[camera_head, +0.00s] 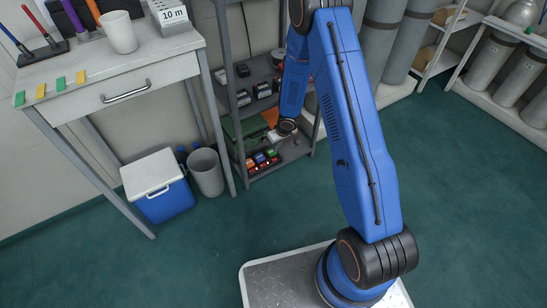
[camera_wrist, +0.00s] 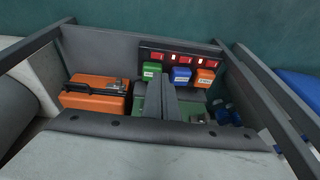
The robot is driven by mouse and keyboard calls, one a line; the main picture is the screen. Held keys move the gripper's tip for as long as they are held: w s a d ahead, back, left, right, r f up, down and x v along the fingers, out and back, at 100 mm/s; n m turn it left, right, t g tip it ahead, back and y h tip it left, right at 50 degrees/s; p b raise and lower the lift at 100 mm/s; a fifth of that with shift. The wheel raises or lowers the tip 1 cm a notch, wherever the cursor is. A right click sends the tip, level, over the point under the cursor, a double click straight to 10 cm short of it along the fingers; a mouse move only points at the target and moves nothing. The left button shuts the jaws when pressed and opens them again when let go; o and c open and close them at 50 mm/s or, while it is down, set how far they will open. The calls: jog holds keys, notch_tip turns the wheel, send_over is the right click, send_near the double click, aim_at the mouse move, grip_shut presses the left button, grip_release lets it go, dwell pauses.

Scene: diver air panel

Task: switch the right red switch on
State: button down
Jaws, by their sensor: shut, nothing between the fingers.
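A dark panel with a row of red switches (camera_wrist: 183,58) runs along the back of a shelf bay in the wrist view. The right red switch (camera_wrist: 206,63) is at the right end of the row. Small bright patches show beside the middle and right switches; their on or off positions are too small to tell. My gripper (camera_wrist: 168,78) is shut and empty, its grey fingers pointing towards the panel, just below the row and left of the right switch. No contact with a switch is visible. In the head view the switches are too small to tell apart.
Green (camera_wrist: 152,71), blue (camera_wrist: 181,74) and orange (camera_wrist: 205,76) labelled blocks sit under the switches. An orange case (camera_wrist: 97,93) is at left. Grey shelf rails flank the bay. In the head view, a blue cooler (camera_head: 158,186) and a grey bin (camera_head: 206,172) stand left of the shelf.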

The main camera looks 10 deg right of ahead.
send_over(274, 159)
jog(key=s, duration=0.1)
jog(key=f, duration=0.7)
jog(key=shift+a+f, duration=0.2)
jog(key=shift+f, duration=0.1)
jog(key=shift+a+f, duration=0.1)
jog(key=shift+f, duration=0.7)
jog(key=shift+s+a+f, duration=0.1)
jog(key=shift+f, duration=0.15)
jog(key=shift+w+d+r, duration=0.15)
jog(key=shift+w+d, duration=0.1)
jog(key=shift+d, duration=0.5)
